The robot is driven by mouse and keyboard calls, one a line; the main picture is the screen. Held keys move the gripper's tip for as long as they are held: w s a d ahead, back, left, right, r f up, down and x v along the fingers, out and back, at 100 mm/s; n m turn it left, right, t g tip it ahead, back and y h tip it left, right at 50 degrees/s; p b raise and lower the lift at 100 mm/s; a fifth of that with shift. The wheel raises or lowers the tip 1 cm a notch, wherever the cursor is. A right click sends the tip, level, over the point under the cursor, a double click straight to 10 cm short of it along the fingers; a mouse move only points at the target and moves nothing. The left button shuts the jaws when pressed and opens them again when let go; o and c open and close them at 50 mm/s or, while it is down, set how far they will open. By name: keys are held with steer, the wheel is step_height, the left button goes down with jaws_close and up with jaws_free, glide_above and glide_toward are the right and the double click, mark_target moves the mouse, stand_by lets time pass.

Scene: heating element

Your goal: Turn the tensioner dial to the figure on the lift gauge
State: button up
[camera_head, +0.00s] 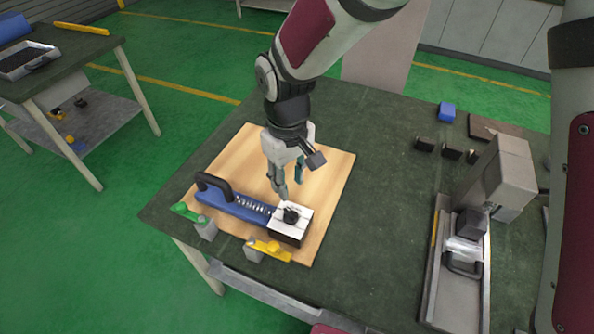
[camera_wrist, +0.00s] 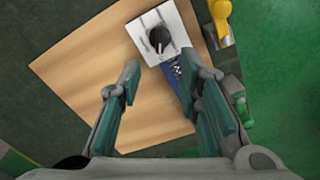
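The tensioner dial (camera_head: 291,214) is a black knob on a white plate (camera_head: 302,220) atop a dark block, at the right end of a blue tool with a black handle (camera_head: 214,187). In the wrist view the dial (camera_wrist: 159,38) sits beyond my fingertips, near the top centre, with its pointer ridge seen from above. Its scale marks are too small to read. I cannot make out the lift gauge or a figure on it. My gripper (camera_head: 287,186) is above the board just behind the dial. In the wrist view its teal-padded fingers (camera_wrist: 165,80) are wide apart with nothing between them.
The tool lies on a wooden board (camera_head: 327,178) on a dark green table. A green clamp (camera_head: 187,212) and a yellow clamp (camera_head: 268,249) stand at the front edge. A grey machine with a tray (camera_head: 455,299), small black blocks and a blue block (camera_head: 447,112) are at the right.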

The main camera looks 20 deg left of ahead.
mark_target(289, 211)
steer(key=shift+r, duration=0.2)
step_height(289, 211, down, 12)
steer(key=shift+w+a+f+b, duration=0.15)
steer(key=shift+f+b, duration=0.05)
steer(key=shift+b, duration=0.25)
stand_by(0.7)
jaws_close()
